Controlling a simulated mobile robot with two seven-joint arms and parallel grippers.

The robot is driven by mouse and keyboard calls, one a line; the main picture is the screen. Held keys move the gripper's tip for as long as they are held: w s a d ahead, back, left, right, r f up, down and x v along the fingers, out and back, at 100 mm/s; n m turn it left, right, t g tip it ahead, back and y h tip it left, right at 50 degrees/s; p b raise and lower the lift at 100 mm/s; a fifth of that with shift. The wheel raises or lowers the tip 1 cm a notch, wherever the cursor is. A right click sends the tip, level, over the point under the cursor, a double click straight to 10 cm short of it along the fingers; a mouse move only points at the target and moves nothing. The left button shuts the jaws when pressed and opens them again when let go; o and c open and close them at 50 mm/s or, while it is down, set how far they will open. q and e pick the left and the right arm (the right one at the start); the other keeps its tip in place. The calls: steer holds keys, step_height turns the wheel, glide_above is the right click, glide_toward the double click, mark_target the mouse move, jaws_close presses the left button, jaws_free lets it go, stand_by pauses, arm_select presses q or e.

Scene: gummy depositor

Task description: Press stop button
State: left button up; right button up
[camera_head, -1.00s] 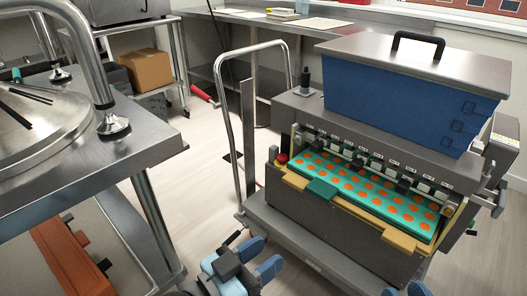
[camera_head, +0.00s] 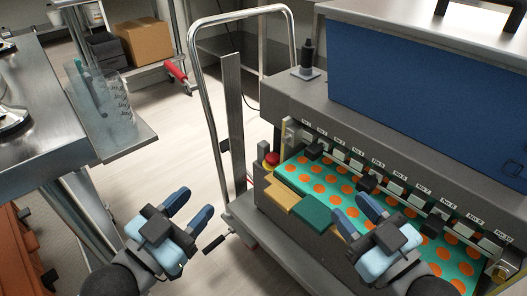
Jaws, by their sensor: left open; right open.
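The gummy depositor (camera_head: 283,108) stands on a cart at the right, with a blue hopper on top. A red stop button (camera_head: 272,158) with a yellow base is on its front left corner. A teal mould tray (camera_head: 296,180) with orange round cavities lies under the row of nozzles. My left gripper (camera_head: 194,208) is open and empty, over the floor left of the cart and lower left of the button. My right gripper (camera_head: 358,212) is open and empty, in front of the tray and lower right of the button, hiding part of the tray. Neither gripper touches the button.
A metal cart handle (camera_head: 207,100) rises left of the machine. A steel table (camera_head: 40,125) with a clear measuring jug (camera_head: 105,110) is at the left. A cardboard box (camera_head: 144,42) sits on a back shelf. Floor between table and cart is clear.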

arm_select(q)
steer(key=shift+s, duration=0.1)
steer(key=shift+c, duration=0.9)
steer(key=shift+r+p, duration=0.35)
steer(key=shift+p, duration=0.05)
steer(key=c, duration=0.3)
steer(key=s+r+n+p, duration=0.1)
steer(key=r+p, duration=0.1)
steer(key=p, duration=0.1)
steer(key=r+n+p, duration=0.2)
steer(key=p, duration=0.2)
steer(key=s+d+r+n+t+p, duration=0.1)
steer(key=r+p, duration=0.2)
steer(key=p, duration=0.1)
steer(key=shift+s+d+r+n+y, duration=0.1)
steer(key=shift+s+n+y, duration=0.2)
steer(key=shift+s, duration=0.05)
jaws_close()
steer(key=shift+s+r+n+p, duration=0.1)
steer(key=shift+s+n+p, duration=0.2)
steer(key=shift+n+p, duration=0.3)
arm_select(e)
steer(key=s+a+r+m+t, duration=0.1)
steer(key=s+r+m, duration=0.2)
steer(key=r+m, duration=0.2)
step_height(320, 180, up, 3)
steer(key=shift+s+a+r+h, duration=0.1)
steer(key=shift+s+a+h, duration=0.15)
steer(key=shift+h, duration=0.15)
